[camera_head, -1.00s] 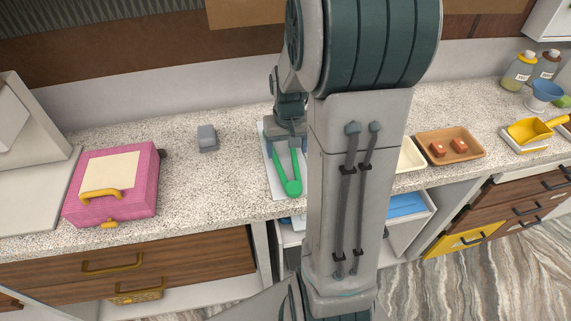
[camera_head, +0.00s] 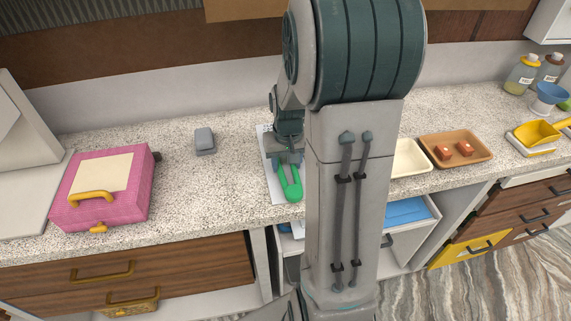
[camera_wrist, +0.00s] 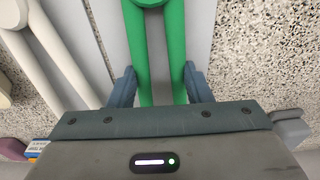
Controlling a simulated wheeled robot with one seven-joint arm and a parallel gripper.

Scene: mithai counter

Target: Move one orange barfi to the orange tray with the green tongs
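The green tongs (camera_head: 291,190) lie on a pale mat (camera_head: 274,185) on the counter, pivot end toward the front edge. My gripper (camera_head: 287,160) is down over their arms. In the wrist view my gripper (camera_wrist: 161,85) has one finger on each side of the green tongs (camera_wrist: 178,50), both close against the outer sides of the arms. The finger ends are partly hidden. Two orange barfi, one (camera_head: 443,153) left and one (camera_head: 464,148) right, sit on an orange-brown tray (camera_head: 485,155). A cream tray (camera_head: 408,157) beside it is partly hidden by my arm.
White tongs (camera_wrist: 60,60) lie left of the green ones in the wrist view. A pink box (camera_head: 103,190) and a grey block (camera_head: 204,140) stand on the left. A yellow scoop (camera_head: 535,132), blue funnel (camera_head: 550,93) and bottles (camera_head: 522,75) are at far right.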

